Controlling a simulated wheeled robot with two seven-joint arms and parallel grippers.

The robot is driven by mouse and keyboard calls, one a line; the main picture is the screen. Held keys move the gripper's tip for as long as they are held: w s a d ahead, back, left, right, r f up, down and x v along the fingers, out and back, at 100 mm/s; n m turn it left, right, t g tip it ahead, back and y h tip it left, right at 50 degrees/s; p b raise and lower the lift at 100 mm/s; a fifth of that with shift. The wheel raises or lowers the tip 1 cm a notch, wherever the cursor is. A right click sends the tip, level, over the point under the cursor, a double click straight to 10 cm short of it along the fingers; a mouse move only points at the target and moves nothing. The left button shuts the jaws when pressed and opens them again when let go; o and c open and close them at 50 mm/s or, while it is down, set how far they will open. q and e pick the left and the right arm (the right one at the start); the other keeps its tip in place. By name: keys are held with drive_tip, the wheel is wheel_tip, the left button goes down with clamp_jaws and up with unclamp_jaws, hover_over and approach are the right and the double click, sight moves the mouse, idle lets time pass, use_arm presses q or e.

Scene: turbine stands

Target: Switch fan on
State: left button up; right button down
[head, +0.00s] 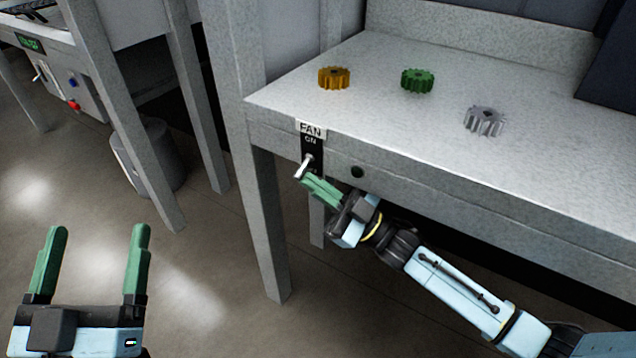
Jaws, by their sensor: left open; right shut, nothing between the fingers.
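The fan switch (304,166) is a small metal toggle lever on a black plate on the front edge of the grey table. A label above it reads FAN, with ON at the upper end of the plate. The lever tilts out and downward; the lower marking is hidden. My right gripper (308,183) is shut and empty, its green fingertips just below the lever, touching or very near it; I cannot tell which. My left gripper (98,235) is open and empty, fingers pointing up, at the lower left over the floor, far from the switch.
On the table (355,110) lie an orange gear (334,78), a green gear (417,80) and a grey gear (484,121). A grey bin (148,158) and another stand with switches (72,82) are at left.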

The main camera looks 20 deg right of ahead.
use_arm(q)
wheel_tip(320, 180, down, 12)
drive_tip(key=a+g+y+p, duration=0.2)
drive_tip(key=g+y+p, duration=0.15)
drive_tip(key=g, duration=0.55)
drive_tip(key=s+a+f+g+y+p, duration=0.2)
drive_tip(key=s+a+f+g+p, duration=0.3)
drive_tip(key=s+f+g, duration=0.4)
drive_tip(key=s+a+f, duration=0.1)
drive_tip(key=s+f, duration=0.2)
drive_tip(key=f, duration=0.1)
drive_tip(key=shift+a+f+n+g+y, duration=0.3)
drive_tip(key=shift+a+f+n+y, duration=0.05)
drive_tip(key=shift+a+f+n, duration=0.05)
use_arm(e)
drive_tip(key=s+d+f+m+t+h, duration=0.1)
drive_tip(key=s+f+m+t+h, duration=0.1)
drive_tip(key=s+m, duration=0.3)
drive_tip(key=s+d+f+m+t+h, duration=0.2)
drive_tip(key=s+f+m+t+h, duration=0.1)
drive_tip(key=s+m, duration=0.3)
drive_tip(key=shift+s+d+t+h, duration=0.3)
drive_tip(key=shift+s+t+h, duration=0.2)
drive_tip(key=shift+h, duration=0.3)
drive_tip(key=shift+m, duration=0.3)
